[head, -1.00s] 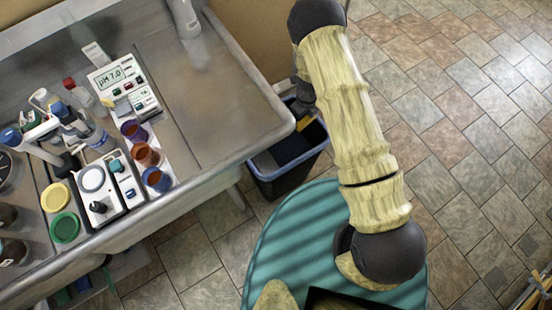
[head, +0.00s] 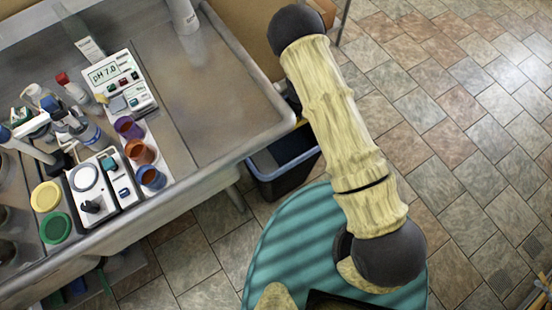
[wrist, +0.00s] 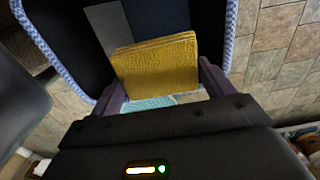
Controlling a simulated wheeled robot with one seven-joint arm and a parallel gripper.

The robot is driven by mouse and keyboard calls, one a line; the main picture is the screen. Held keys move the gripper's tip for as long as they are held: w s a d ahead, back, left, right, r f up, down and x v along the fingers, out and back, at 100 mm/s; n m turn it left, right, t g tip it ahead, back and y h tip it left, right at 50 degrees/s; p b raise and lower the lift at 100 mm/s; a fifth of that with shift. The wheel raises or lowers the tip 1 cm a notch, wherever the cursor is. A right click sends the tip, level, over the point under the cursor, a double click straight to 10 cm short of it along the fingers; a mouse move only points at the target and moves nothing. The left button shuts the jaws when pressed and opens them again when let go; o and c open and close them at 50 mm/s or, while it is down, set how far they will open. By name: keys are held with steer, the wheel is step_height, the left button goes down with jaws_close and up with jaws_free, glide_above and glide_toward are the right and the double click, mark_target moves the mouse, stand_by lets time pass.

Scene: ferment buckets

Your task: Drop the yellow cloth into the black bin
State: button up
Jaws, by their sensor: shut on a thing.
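The yellow cloth (wrist: 155,66) is folded and held between the two fingers of my gripper (wrist: 161,86) in the wrist view. The black bin, with a pale blue rim (wrist: 231,30), lies beyond the cloth there, and the cloth shows against its dark opening. How high the cloth is above the rim is hard to tell. In the head view the black bin (head: 284,178) stands on the floor beside the bench, partly behind my arm. My gripper is mostly hidden behind my arm there, with only a small bit of yellow showing above the bin.
A metal bench (head: 215,85) overhangs the floor left of the bin. It carries a pH meter (head: 120,85), small coloured cups (head: 138,152), bottles and a white device (head: 100,188). The tiled floor (head: 470,130) to the right is largely clear.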

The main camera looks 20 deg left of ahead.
steer(key=shift+f+b, duration=0.7)
steer(key=shift+f, duration=0.65)
steer(key=o, duration=0.9)
steer(key=shift+w+r, duration=0.15)
steer(key=shift+r, duration=0.35)
steer(key=r, duration=1.1)
steer(key=shift+s, duration=0.2)
steer(key=shift+w, duration=0.15)
